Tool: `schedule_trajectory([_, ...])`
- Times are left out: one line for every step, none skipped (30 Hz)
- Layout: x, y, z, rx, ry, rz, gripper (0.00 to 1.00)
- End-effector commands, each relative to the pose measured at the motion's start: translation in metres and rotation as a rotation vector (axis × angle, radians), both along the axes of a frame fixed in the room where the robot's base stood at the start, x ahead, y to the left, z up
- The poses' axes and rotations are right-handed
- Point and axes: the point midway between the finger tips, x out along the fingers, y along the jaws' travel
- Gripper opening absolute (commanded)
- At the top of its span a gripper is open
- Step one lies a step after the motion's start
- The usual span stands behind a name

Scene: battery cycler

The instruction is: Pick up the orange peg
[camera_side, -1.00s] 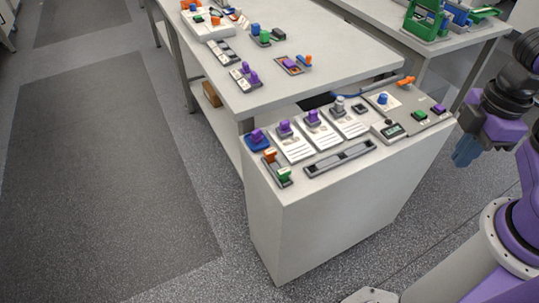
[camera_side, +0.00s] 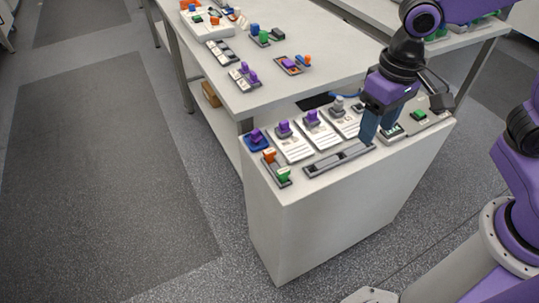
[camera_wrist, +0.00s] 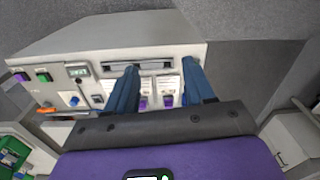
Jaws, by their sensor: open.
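In the side view, an orange peg (camera_side: 269,155) stands in a small dark holder at the front left corner of the white cabinet, with a green peg (camera_side: 283,174) beside it. My gripper (camera_side: 377,132) is over the right part of the cabinet, pointing down, well to the right of the orange peg. In the wrist view my gripper (camera_wrist: 161,66) is open, its two blue fingers apart with nothing held between them. The orange peg at that corner does not show in the wrist view.
A long grey slotted rail (camera_side: 338,159) lies along the cabinet's front. Purple pegs (camera_side: 284,127) stand on white cards behind it. A blue holder with a purple peg (camera_side: 257,138) is beside the orange peg. The back table (camera_side: 300,90) carries another orange piece (camera_side: 305,60).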

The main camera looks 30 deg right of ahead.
Motion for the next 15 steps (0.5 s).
schedule_trajectory([0.016, 0.012, -0.002, -0.003, 0.004, -0.108, 0.53])
schedule_trajectory([0.025, 0.018, -0.003, -0.002, 0.005, -0.173, 0.53])
schedule_trajectory([0.037, 0.026, -0.004, -0.002, 0.006, -0.263, 0.53])
schedule_trajectory([0.045, 0.031, -0.006, -0.003, 0.007, -0.328, 0.53])
schedule_trajectory([0.054, 0.037, -0.007, -0.003, 0.008, -0.394, 0.53])
schedule_trajectory([0.066, 0.044, -0.009, -0.003, 0.009, -0.483, 0.53])
schedule_trajectory([0.075, 0.049, -0.011, -0.002, 0.01, -0.549, 0.53])
schedule_trajectory([0.083, 0.054, -0.013, -0.003, 0.011, -0.617, 0.53])
schedule_trajectory([0.095, 0.061, -0.015, -0.003, 0.013, -0.704, 0.53])
schedule_trajectory([0.103, 0.065, -0.018, -0.003, 0.014, -0.772, 0.53])
schedule_trajectory([0.112, 0.069, -0.02, -0.004, 0.014, -0.838, 0.53])
schedule_trajectory([0.123, 0.074, -0.023, -0.004, 0.016, -0.927, 0.53])
schedule_trajectory([0.131, 0.078, -0.026, -0.004, 0.016, -0.993, 0.53])
schedule_trajectory([0.139, 0.082, -0.029, -0.005, 0.017, -1.059, 0.53])
schedule_trajectory([0.15, 0.086, -0.033, -0.004, 0.018, -1.147, 0.53])
